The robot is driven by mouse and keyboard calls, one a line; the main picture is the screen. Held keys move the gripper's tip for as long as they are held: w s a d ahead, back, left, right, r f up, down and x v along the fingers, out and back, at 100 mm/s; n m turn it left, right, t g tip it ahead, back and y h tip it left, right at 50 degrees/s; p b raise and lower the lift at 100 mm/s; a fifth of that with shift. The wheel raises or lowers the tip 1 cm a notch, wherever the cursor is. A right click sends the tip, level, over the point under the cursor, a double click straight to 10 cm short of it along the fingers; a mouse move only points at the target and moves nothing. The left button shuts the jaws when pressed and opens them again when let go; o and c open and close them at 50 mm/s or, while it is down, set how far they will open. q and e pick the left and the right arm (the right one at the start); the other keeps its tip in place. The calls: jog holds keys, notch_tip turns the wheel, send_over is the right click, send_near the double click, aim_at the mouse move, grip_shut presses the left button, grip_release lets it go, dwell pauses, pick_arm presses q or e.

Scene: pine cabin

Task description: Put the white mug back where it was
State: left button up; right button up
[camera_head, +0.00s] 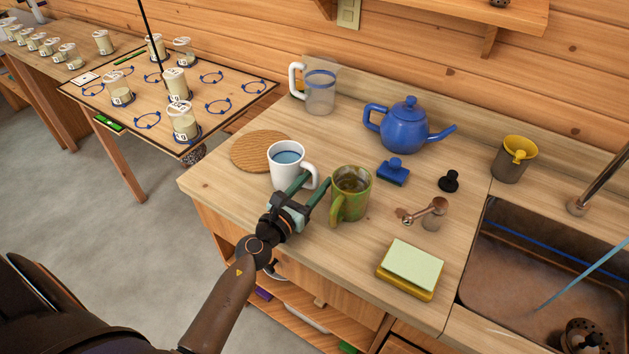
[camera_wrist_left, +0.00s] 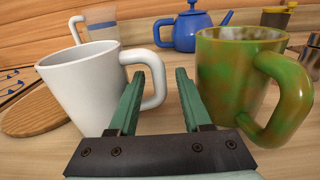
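The white mug (camera_head: 283,172) stands upright on the wooden counter, with something blue inside. Its handle points right, toward my left gripper (camera_head: 315,187). In the left wrist view the mug (camera_wrist_left: 85,95) is at the left, and the left gripper (camera_wrist_left: 158,80) has its fingers apart. The left finger shows at the handle loop and the right finger is beyond the handle, with a gap between. Whether a finger touches the handle I cannot tell. My right gripper is not in view.
A green-brown mug (camera_head: 352,186) stands close right of my left gripper. A clear pitcher (camera_head: 320,95), blue teapot (camera_head: 405,128), blue stamp-like object (camera_head: 393,172) and sponge-like block (camera_head: 412,264) stand around. The sink (camera_head: 520,270) is right.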

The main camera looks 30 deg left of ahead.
pick_arm(q)
jog(key=shift+s+r, duration=0.1)
jog(key=shift+r, duration=0.05)
jog(key=s, duration=0.3)
jog(key=s+b, duration=0.1)
jog(key=s, duration=0.3)
jog(key=s+b, duration=0.1)
jog(key=s, duration=0.2)
jog(key=shift+s+a, duration=0.35)
jog(key=shift+a, duration=0.05)
jog(key=shift+s+b, duration=0.35)
jog(key=shift+s, duration=0.2)
dwell(0.6)
